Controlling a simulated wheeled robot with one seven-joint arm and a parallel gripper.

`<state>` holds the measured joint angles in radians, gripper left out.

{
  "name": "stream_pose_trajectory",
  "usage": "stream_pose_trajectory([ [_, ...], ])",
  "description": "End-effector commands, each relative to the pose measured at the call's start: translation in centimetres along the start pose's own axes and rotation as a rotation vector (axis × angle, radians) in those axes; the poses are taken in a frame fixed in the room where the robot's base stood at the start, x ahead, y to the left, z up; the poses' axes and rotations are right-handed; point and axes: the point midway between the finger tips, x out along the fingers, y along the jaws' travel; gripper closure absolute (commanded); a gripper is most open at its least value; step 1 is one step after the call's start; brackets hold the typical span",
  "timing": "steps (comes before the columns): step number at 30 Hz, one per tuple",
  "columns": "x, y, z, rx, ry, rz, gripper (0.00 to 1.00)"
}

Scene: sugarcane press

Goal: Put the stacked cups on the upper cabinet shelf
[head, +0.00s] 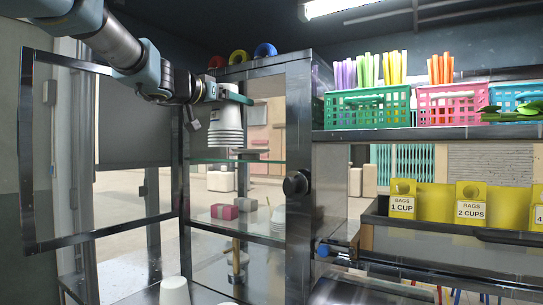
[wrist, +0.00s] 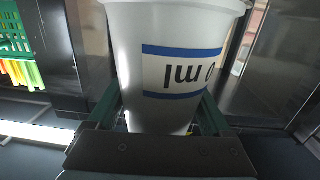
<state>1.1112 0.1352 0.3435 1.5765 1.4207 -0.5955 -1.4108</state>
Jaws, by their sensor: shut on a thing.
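My gripper (head: 228,97) is shut on the stacked cups (head: 223,125), white paper cups held with their rims downward. In the wrist view the stack (wrist: 175,75) fills the space between the green fingers (wrist: 165,118) and shows blue bands and partly hidden lettering. In the head view the stack hangs at the cabinet opening, a little above the level of the upper glass shelf (head: 260,163); I cannot tell how far inside it is. The cabinet (head: 299,150) has a dark metal frame. The visible part of the upper shelf looks bare.
The glass door (head: 35,150) stands open at left. A white cup (head: 174,291) stands below. Colored rolls (head: 239,57) sit on top. Straw baskets (head: 368,108) are at right, beyond the cabinet's post.

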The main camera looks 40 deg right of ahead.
Motion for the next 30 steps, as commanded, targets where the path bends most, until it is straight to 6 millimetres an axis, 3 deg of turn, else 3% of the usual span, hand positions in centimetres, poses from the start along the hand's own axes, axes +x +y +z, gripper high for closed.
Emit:
stream_pose_trajectory([
  [5,2.8,0.1,-0.2,0.001,-0.004,0.002,0.77],
  [21,16.0,0.1,-1.1,0.002,-0.003,0.002,0.77],
  [30,18.0,0.1,-0.1,-0.001,-0.002,0.001,0.77],
])
